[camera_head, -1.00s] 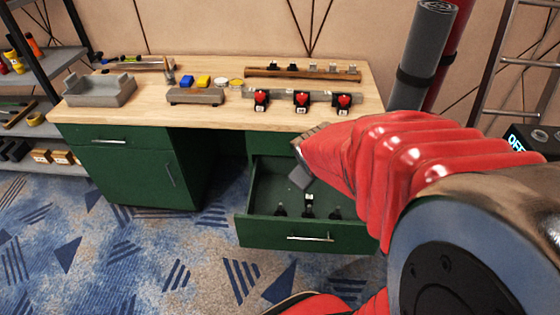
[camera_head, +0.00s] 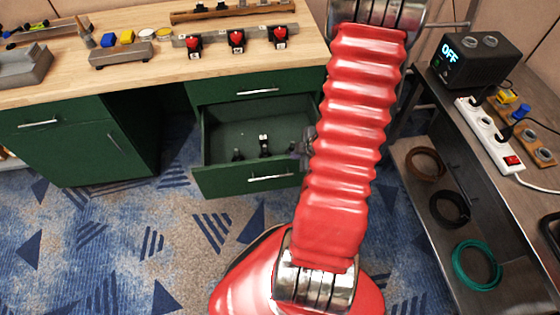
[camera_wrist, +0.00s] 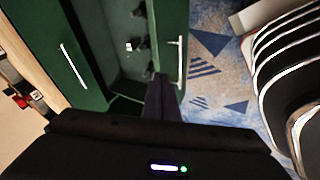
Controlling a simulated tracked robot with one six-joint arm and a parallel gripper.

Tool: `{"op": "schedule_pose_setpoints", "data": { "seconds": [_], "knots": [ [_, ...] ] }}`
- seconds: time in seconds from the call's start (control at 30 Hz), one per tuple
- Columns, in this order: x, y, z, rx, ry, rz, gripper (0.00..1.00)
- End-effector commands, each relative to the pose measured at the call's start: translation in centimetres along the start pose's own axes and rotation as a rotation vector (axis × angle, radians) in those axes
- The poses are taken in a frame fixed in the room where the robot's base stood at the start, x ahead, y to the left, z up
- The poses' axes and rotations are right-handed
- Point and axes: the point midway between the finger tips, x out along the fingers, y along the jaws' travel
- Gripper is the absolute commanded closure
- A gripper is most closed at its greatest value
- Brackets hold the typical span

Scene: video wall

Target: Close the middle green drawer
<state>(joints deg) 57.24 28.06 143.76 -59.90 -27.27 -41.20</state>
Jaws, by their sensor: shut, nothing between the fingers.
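The open green drawer (camera_head: 228,180) sticks out of the workbench, below a closed top drawer (camera_head: 220,93). Its front has a silver handle (camera_head: 270,178), and several small dark items lie inside. My gripper (camera_head: 304,143) is at the drawer's right side, partly hidden by my red arm. In the wrist view my dark shut fingers (camera_wrist: 162,92) reach to the end of the drawer beside its front panel (camera_wrist: 168,22); the drawer's handle (camera_wrist: 180,62) is just beyond. I cannot tell whether they touch it. The fingers hold nothing.
The wooden bench top (camera_head: 150,75) carries red-topped devices (camera_head: 236,40) and a grey tray (camera_head: 22,68). At right, a metal table (camera_head: 425,110) holds a black box (camera_head: 475,60) and a power strip (camera_head: 505,135). Carpet is free before the drawer.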

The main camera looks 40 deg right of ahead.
Motion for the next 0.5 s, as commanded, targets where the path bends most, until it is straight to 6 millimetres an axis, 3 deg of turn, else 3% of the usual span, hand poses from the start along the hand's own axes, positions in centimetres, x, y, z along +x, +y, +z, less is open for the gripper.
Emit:
{"op": "schedule_pose_setpoints", "data": {
  "seconds": [0.03,0.2,0.5],
  "knots": [
    [0.6,-1.3,0.6,0.001,0.029,-0.012,1.00],
    [1.6,-3.8,0.9,-0.015,0.118,-0.021,1.00],
    [1.8,-4.7,0.8,-0.024,0.158,-0.020,1.00]
  ]
}}
